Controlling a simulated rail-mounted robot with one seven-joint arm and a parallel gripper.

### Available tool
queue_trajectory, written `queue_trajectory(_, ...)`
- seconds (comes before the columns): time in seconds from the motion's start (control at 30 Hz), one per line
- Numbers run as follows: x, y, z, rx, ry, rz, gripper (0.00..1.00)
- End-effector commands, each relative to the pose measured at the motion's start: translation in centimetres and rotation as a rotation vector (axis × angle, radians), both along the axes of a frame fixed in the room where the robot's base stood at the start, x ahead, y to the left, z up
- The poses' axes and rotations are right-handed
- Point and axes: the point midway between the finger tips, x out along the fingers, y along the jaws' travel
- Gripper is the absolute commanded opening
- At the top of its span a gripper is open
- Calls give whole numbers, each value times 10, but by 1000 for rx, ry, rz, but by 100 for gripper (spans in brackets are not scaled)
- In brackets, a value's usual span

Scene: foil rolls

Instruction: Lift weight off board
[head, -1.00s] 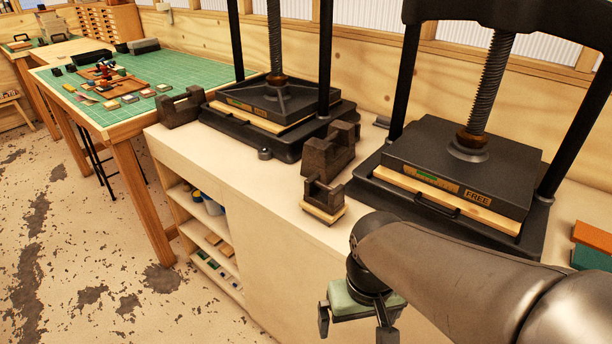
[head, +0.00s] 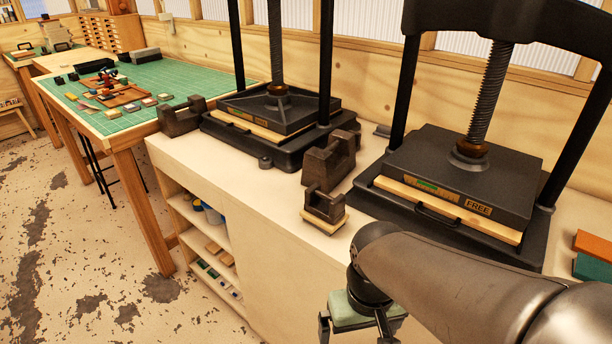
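A small dark brown weight (head: 325,203) with a notched top sits on a small pale wooden board (head: 323,222). The board lies near the front edge of the bench, between the two presses. A larger brown weight (head: 328,160) of the same shape stands just behind it, and another weight (head: 181,117) stands at the bench's left end. My gripper (head: 357,330) is at the bottom of the head view, in front of the bench and below and right of the small weight. Its fingers are spread apart with nothing visible between them; the tips are partly cut off.
A black press (head: 457,170) marked FREE stands at right and a second press (head: 270,115) at left. Orange and green blocks (head: 594,243) sit at the right edge. A table with a green mat (head: 190,75) stands at back left. The bench front has open shelves (head: 205,240).

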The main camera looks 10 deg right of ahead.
Motion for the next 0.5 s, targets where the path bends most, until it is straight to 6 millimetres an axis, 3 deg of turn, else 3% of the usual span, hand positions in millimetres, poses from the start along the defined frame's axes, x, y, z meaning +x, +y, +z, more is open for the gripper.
queue_trajectory(0.07,11,0,9,-6,0,53,100)
queue_trajectory(0.17,43,0,32,-26,2,232,100)
queue_trajectory(0.3,118,3,78,-56,18,669,100)
queue_trajectory(0.5,230,7,127,-64,40,1366,100)
